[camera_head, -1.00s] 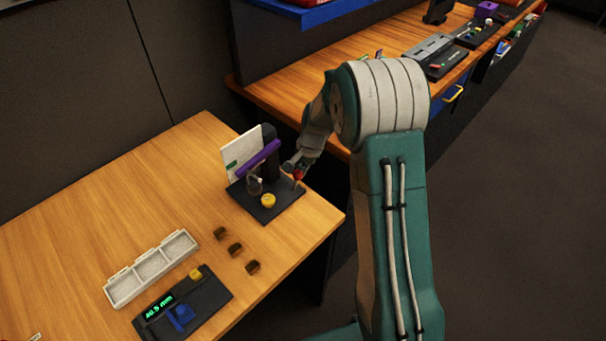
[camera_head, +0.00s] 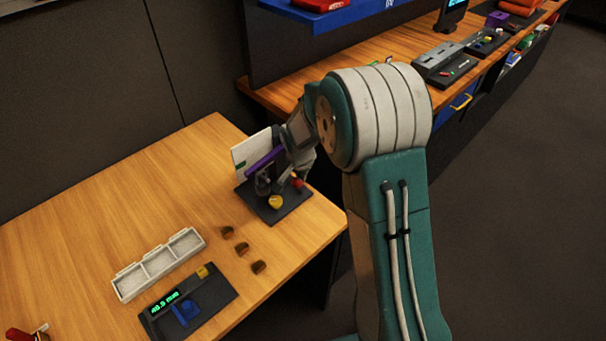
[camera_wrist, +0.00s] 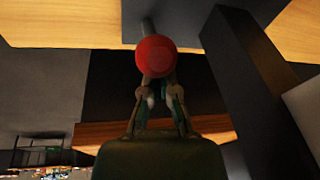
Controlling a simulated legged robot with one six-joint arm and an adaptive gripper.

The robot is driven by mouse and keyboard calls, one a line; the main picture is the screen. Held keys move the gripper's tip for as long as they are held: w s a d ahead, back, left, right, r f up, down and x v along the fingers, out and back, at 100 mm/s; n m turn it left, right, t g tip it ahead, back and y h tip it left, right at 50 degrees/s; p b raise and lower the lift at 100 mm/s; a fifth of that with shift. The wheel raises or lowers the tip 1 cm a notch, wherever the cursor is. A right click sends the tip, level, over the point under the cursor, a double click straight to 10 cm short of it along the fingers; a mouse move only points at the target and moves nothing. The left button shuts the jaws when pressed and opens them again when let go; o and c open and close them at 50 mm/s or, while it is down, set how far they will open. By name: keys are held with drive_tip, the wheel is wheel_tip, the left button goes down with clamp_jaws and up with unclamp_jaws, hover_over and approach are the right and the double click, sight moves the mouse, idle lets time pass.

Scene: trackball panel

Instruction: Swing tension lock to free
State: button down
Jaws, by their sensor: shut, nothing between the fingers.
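The trackball panel has a black base (camera_head: 252,203), a purple bar (camera_head: 265,162) and a yellow knob (camera_head: 275,202). A red ball knob (camera_head: 298,183) sits at its right side. In the wrist view the red ball (camera_wrist: 155,56) is on a grey rod (camera_wrist: 148,25); it appears to be the tension lock's handle, though no label is legible. My gripper (camera_wrist: 157,88) is shut and empty, its fingertips right at the red ball and partly covered by it. I cannot tell whether they touch. In the head view my wrist hides most of the fingers.
A dark upright post (camera_wrist: 255,85) stands right of the fingers in the wrist view. Small dark blocks (camera_head: 242,249), a white tray (camera_head: 125,284) and a device with a green readout (camera_head: 208,307) lie on the wooden table (camera_head: 90,215). The table's left part is largely clear.

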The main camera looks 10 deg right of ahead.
drive_tip(key=shift+s+a+r+t+h, duration=0.1)
drive_tip(key=shift+s+a+t+h, duration=0.25)
drive_tip(key=shift+a+h, duration=0.25)
drive_tip(key=shift+s+a, duration=0.2)
idle(0.6)
drive_tip(key=v, duration=1.1)
drive_tip(key=shift+r, duration=0.35)
